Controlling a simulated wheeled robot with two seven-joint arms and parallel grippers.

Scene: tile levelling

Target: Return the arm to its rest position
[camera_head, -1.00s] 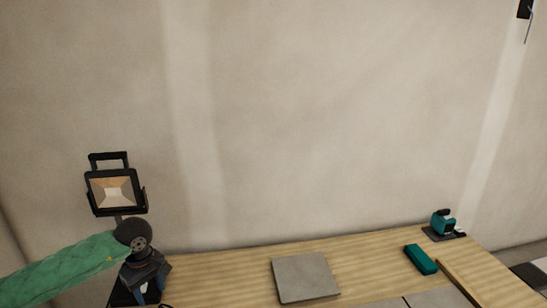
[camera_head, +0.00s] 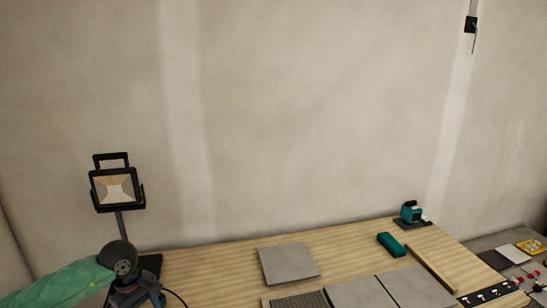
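My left arm comes in at the lower left in a green sleeve, ending in a dark round wrist joint. The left gripper (camera_head: 138,296) hangs below the wrist at the bottom edge of the picture. It is partly cut off, and its fingers cannot be made out. I see nothing held in it. My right arm and gripper are out of view.
A wooden worktable (camera_head: 215,262) bears a loose grey tile (camera_head: 288,263), more tiles (camera_head: 362,293) at the front, a teal block (camera_head: 391,244) and a teal tool (camera_head: 411,213). A work lamp (camera_head: 117,187) stands behind my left wrist. A side surface (camera_head: 492,243) holds small items.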

